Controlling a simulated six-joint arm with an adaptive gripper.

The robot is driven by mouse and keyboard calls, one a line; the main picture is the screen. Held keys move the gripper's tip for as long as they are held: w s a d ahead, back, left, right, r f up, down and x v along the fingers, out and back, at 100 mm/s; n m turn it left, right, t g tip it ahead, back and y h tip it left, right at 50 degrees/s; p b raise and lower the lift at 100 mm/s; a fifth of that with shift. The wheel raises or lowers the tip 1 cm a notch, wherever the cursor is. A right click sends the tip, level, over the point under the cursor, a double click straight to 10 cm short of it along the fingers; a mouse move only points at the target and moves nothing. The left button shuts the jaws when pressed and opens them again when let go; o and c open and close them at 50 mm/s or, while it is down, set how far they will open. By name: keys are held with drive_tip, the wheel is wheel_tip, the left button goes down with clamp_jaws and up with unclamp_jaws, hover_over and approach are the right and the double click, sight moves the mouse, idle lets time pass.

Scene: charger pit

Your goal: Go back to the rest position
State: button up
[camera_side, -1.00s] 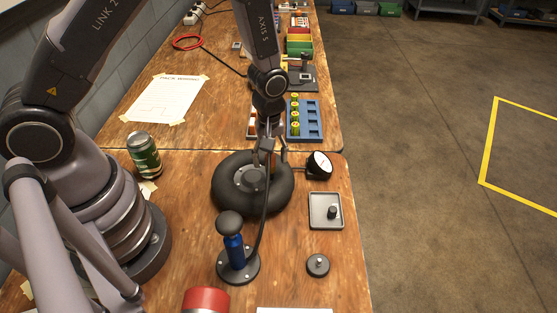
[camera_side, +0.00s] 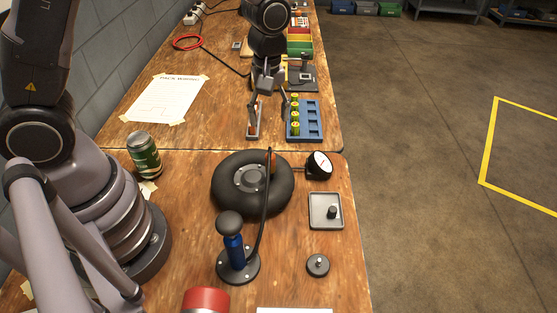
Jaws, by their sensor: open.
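My gripper (camera_side: 268,108) is open and empty, fingers spread and pointing down. The gripper is apart from the tyre.
A round gauge (camera_side: 319,165) stands right of the tyre. A square tray with a dark cap (camera_side: 325,222) and a round knob piece (camera_side: 317,264) sit on the right. A green can (camera_side: 144,156) stands left. Paper (camera_side: 166,98) is taped behind. Coloured bins (camera_side: 299,45) are at the back.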

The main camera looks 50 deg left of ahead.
drive_tip(key=shift+r, duration=0.2)
drive_tip(key=s+a+r+m+t, duration=0.2)
drive_tip(key=s+a+r+m, duration=0.15)
drive_tip(key=r, duration=0.45)
drive_tip(key=s+a+r+m+t, duration=0.1)
drive_tip(key=s+a+r+m, duration=0.25)
drive_tip(key=r, duration=0.35)
drive_tip(key=s+a+r+m+t, duration=0.2)
drive_tip(key=s+r+m, duration=0.3)
drive_tip(key=s, duration=0.7)
drive_tip(key=shift+a+t, duration=0.2)
drive_tip(key=shift+t, duration=0.1)
